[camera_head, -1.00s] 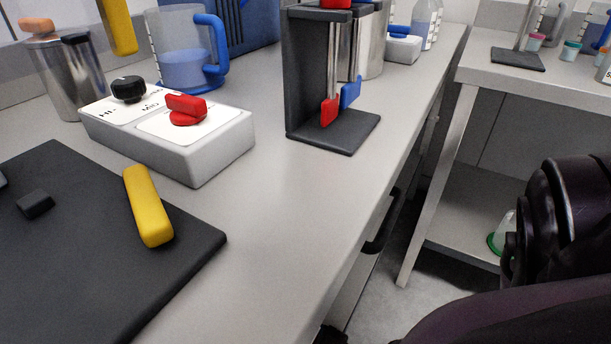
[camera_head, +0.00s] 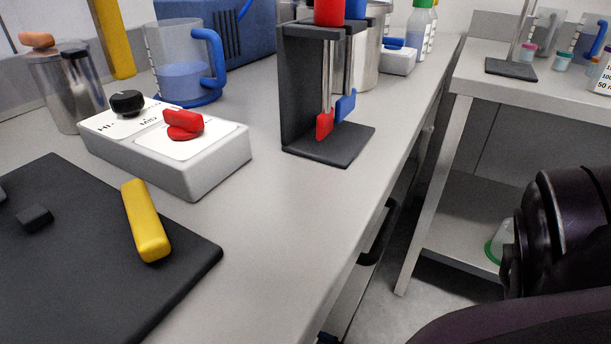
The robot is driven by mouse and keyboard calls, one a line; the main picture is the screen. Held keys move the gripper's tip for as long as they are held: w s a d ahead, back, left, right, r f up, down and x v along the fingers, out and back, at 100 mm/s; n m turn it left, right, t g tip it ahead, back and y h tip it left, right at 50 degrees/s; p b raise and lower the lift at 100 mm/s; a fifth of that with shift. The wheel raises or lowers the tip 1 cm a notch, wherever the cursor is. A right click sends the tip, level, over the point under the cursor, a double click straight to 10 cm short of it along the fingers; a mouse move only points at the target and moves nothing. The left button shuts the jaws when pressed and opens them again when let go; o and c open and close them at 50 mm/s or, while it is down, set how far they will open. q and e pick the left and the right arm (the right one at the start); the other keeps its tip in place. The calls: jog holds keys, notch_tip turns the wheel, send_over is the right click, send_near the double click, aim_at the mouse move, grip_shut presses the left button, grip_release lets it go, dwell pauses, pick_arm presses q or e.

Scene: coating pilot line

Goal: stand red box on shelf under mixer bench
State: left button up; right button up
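No red box shows in this view. At the right, a second bench (camera_head: 520,92) has a lower shelf (camera_head: 470,222) beneath its top; I cannot tell whether it is the mixer bench. A clear container with a green rim (camera_head: 497,243) stands on that shelf, partly hidden by my dark arm. The visible shelf part left of it is bare. My arm's dark links fill the lower right, and no fingertips show. My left gripper is out of view.
The near bench (camera_head: 255,250) holds a dark mat (camera_head: 80,285) with a yellow bar (camera_head: 145,220), a white control box with knobs (camera_head: 190,172), a jug (camera_head: 180,75) and a dark stand with red and blue-handled tools (camera_head: 300,95). Floor (camera_head: 385,310) shows between the benches.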

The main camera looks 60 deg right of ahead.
pick_arm(q)
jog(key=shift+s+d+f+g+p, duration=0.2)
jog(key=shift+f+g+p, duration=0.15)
jog(key=shift+p, duration=0.2)
pick_arm(e)
jog(key=s, duration=0.9)
jog(key=shift+s+d, duration=0.15)
jog(key=shift+d, duration=0.25)
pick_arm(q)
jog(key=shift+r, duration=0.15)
pick_arm(e)
notch_tip(320, 180, up, 28)
jog(key=a+g+p, duration=0.3)
jog(key=g+p, duration=0.1)
jog(key=p, duration=1.3)
pick_arm(q)
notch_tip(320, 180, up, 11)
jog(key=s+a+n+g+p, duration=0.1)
jog(key=p, duration=0.4)
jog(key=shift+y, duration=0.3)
pick_arm(e)
jog(key=s+a+r+g+h, duration=0.1)
jog(key=s+a+r+g, duration=0.2)
jog(key=s+r, duration=0.5)
notch_tip(320, 180, up, 2)
jog(key=shift+r+h, duration=0.15)
jog(key=shift+h, duration=0.15)
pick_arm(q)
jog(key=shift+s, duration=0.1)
